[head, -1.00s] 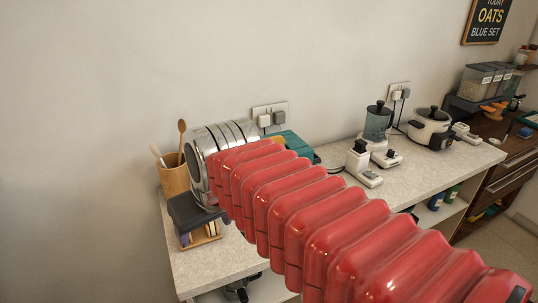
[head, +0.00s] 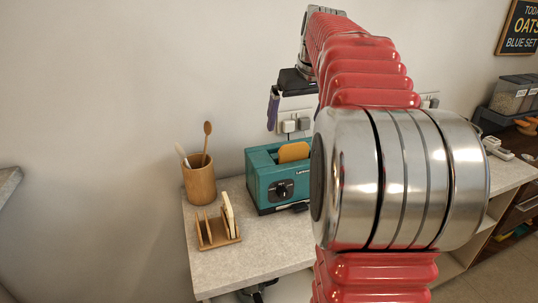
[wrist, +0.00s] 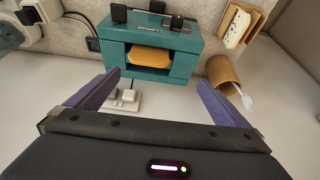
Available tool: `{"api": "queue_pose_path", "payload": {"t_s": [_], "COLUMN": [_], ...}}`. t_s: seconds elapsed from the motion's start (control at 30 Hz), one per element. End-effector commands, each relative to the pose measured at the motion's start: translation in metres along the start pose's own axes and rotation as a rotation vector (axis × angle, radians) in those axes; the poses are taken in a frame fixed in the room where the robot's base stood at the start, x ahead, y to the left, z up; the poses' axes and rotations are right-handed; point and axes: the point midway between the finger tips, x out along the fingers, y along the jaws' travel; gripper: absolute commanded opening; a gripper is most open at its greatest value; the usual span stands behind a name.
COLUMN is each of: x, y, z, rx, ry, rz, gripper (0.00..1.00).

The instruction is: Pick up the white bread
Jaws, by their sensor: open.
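The white bread (head: 228,214) is a pale slice standing upright in a small wooden rack (head: 204,232) on the counter. In the wrist view the white bread (wrist: 238,27) and rack show at the top right. My gripper (head: 275,108) is raised near the wall, above and behind the toaster, away from the bread. In the wrist view my gripper (wrist: 159,80) has its purple fingers wide apart with nothing held between them. The bread lies beyond the right finger, outside the gap.
A teal toaster (head: 264,186) holds a browner slice (head: 294,152). A wooden cup (head: 199,184) with utensils stands behind the rack. A wall socket with plugs (head: 296,125) is near my gripper. The counter front (head: 262,248) is bare. My arm hides much of the right side.

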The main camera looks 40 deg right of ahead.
Motion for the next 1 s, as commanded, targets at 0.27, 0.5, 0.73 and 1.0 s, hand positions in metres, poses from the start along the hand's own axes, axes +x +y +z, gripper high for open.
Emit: {"api": "queue_pose_path", "payload": {"t_s": [0.27, 0.5, 0.73, 1.0], "x": [0.004, 0.004, 0.02, 0.062], "y": [0.03, 0.029, 0.028, 0.028], "z": [-0.009, -0.009, -0.009, -0.008], "rx": [0.013, 0.013, 0.012, 0.013], "ry": [-0.003, -0.003, -0.005, -0.005], "rz": [0.003, 0.003, 0.002, 0.002], "gripper": [1.0, 1.0, 1.0, 1.0]}}
